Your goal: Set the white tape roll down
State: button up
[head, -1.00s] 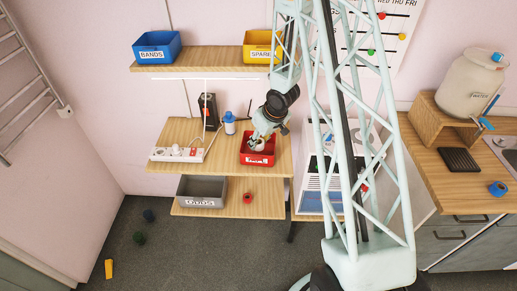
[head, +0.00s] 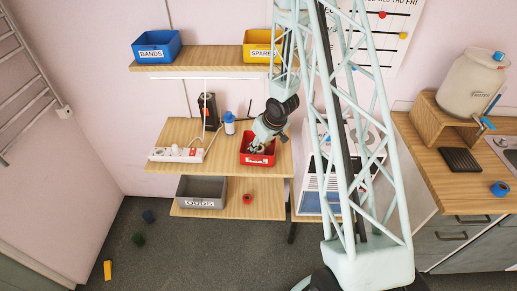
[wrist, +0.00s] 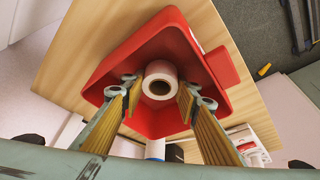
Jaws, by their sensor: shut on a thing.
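The white tape roll (wrist: 160,70) sits between my gripper's two fingers in the wrist view, with its dark hole facing the camera. My gripper (wrist: 160,90) is shut on it, one finger on either side. Both are inside the red bin (wrist: 212,62), low between its walls. In the head view my gripper (head: 257,147) reaches down into the red bin (head: 258,160), which stands on the upper wooden shelf of the bench. The roll is hard to make out there. Whether it touches the bin's floor cannot be told.
A power strip (head: 176,154) and a blue-capped bottle (head: 229,123) stand left of the bin. A grey ODDS bin (head: 202,190) and a red roll (head: 247,198) are on the shelf below. Blue BANDS (head: 157,48) and yellow SPARES (head: 258,48) bins stand above.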

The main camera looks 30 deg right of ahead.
jog(key=shift+f, duration=0.15)
jog(key=o, duration=0.9)
jog(key=shift+c, duration=0.2)
jog(key=shift+r, duration=0.25)
jog(key=shift+v, duration=0.85)
jog(key=p+v, duration=0.2)
jog(key=v, duration=0.8)
jog(key=shift+p, duration=0.4)
jog(key=shift+s+r, duration=0.1)
jog(key=shift+r, duration=0.15)
